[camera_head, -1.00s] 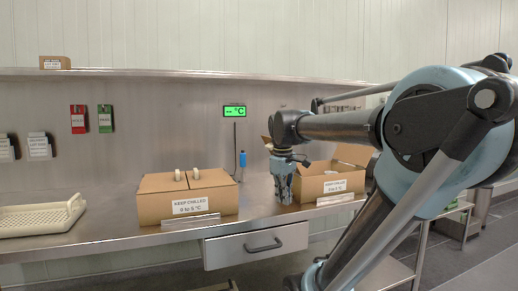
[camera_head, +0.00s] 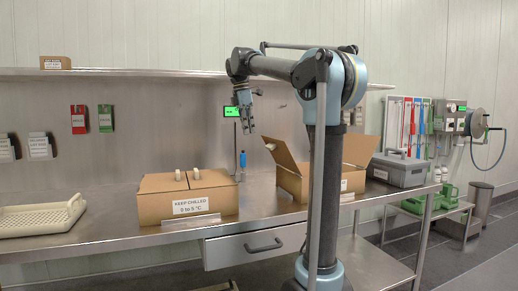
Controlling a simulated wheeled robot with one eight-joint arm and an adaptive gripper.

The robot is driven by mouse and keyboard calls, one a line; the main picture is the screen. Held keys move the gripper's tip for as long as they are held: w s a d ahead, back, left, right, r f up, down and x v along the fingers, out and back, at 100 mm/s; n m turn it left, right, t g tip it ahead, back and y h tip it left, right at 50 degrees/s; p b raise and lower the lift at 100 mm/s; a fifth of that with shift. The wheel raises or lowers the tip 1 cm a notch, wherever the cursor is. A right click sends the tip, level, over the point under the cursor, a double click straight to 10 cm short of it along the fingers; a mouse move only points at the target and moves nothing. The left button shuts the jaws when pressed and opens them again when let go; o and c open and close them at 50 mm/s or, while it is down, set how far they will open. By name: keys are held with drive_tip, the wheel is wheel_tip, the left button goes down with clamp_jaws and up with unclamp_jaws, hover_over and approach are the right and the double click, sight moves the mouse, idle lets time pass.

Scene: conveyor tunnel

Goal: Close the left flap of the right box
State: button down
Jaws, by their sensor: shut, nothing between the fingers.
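The right box (camera_head: 289,183) is a brown cardboard box on the steel bench, partly hidden behind my arm's column. Its left flap (camera_head: 285,155) stands raised, tilted up, with a small pale knob near its upper left corner. Its right flap (camera_head: 359,149) also stands raised on the other side of my column. My gripper (camera_head: 249,129) hangs pointing down, shut and empty, above and to the left of the left flap, apart from it. The left box (camera_head: 160,209) is closed on top, with two pale knobs and a "KEEP CHILLED" label.
A white perforated tray (camera_head: 40,219) lies at the left end of the bench. A grey lidded case (camera_head: 398,170) stands right of the right box. A blue bottle (camera_head: 242,160) and a green display (camera_head: 231,111) are at the back wall. A shelf (camera_head: 150,73) runs above.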

wheel_tip(320, 180, down, 10)
drive_tip(key=d, duration=0.2)
drive_tip(key=shift+w+d+r, duration=0.45)
drive_tip(key=shift+d+r, duration=0.2)
drive_tip(key=shift+d, duration=0.05)
drive_tip(key=shift+w+d+r, duration=0.4)
drive_tip(key=shift+d+r, duration=0.2)
drive_tip(key=shift+d, duration=0.1)
drive_tip(key=shift+r, duration=0.1)
